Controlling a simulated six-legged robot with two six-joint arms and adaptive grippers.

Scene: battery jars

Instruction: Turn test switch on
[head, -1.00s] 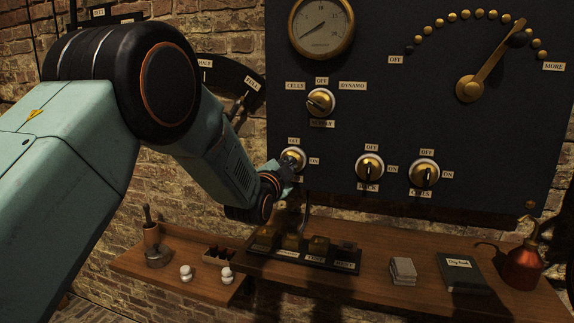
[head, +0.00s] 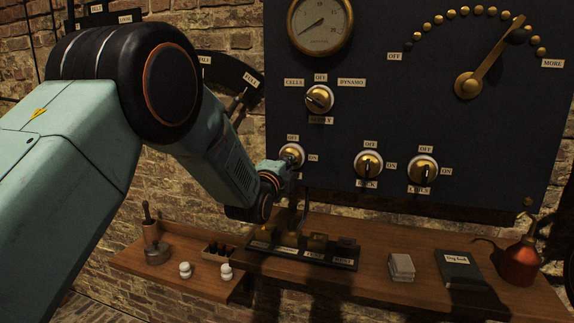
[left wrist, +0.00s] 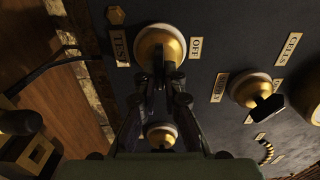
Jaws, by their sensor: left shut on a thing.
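The test switch (head: 292,154) is a brass knob on a pale round base at the lower left of the dark panel. An ON label is at its right and an OFF label above it. My left gripper (head: 287,166) is at the switch and covers its lower part. The left wrist view shows the brass knob (left wrist: 160,44) between the TEST and OFF labels. There my left gripper (left wrist: 162,82) is shut on its dark handle. The fingers hide much of the handle, so its exact angle is unclear. My right gripper is not in view.
The supply switch (head: 319,98) is just above, and two similar switches (head: 368,164) (head: 423,170) are to the right. A wooden shelf (head: 375,288) below holds a dark book (head: 460,270), a pale block (head: 401,267) and a red oil can (head: 521,262).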

